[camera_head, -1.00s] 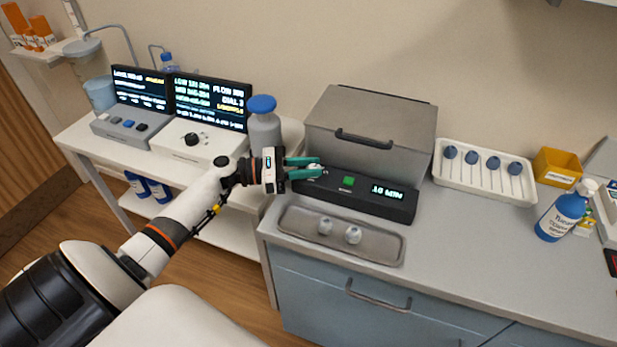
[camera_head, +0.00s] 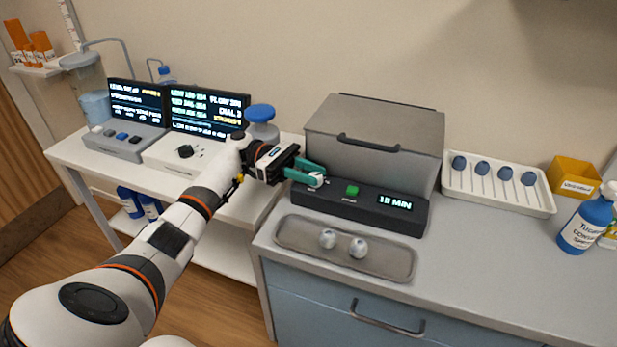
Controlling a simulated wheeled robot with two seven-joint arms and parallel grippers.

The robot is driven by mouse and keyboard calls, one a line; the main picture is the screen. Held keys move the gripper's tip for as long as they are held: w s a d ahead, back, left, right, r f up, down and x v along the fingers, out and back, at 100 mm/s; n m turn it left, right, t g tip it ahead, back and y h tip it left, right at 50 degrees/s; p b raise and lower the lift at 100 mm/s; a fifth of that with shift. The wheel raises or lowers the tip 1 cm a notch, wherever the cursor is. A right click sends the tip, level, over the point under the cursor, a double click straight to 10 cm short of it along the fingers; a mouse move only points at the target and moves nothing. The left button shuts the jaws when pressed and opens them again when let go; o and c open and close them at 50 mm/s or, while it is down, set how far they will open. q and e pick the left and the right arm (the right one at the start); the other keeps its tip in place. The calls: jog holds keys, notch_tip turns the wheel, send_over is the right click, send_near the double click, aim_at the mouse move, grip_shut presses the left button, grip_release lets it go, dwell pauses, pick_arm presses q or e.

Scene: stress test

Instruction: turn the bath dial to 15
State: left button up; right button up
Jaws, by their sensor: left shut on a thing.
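The bath (camera_head: 375,122) is a grey lidded box with a dark control panel (camera_head: 362,212) along its front. The small pale bath dial (camera_head: 316,181) sits at the left end of the panel. My left gripper (camera_head: 314,178), with teal fingers, is shut on the dial and partly hides it. The panel's display (camera_head: 395,202) reads a two-digit number and MIN; the number starts with 1, and its second digit is too blurred to be sure. A green button (camera_head: 352,190) sits between dial and display. My right gripper is not in view.
A grey tray (camera_head: 290,236) with two small pale round pieces lies in front of the panel. A white tray (camera_head: 545,208) with several blue-headed tools, a yellow bin (camera_head: 573,178) and a blue bottle (camera_head: 585,225) stand to the right. Two screened devices stand on the left cart.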

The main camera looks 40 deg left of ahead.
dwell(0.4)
pick_arm(q)
jog(key=o, duration=1)
jog(key=shift+c, duration=0.2)
jog(key=shift+s+r, duration=0.1)
jog(key=shift+s, duration=0.05)
jog(key=shift+r, duration=0.1)
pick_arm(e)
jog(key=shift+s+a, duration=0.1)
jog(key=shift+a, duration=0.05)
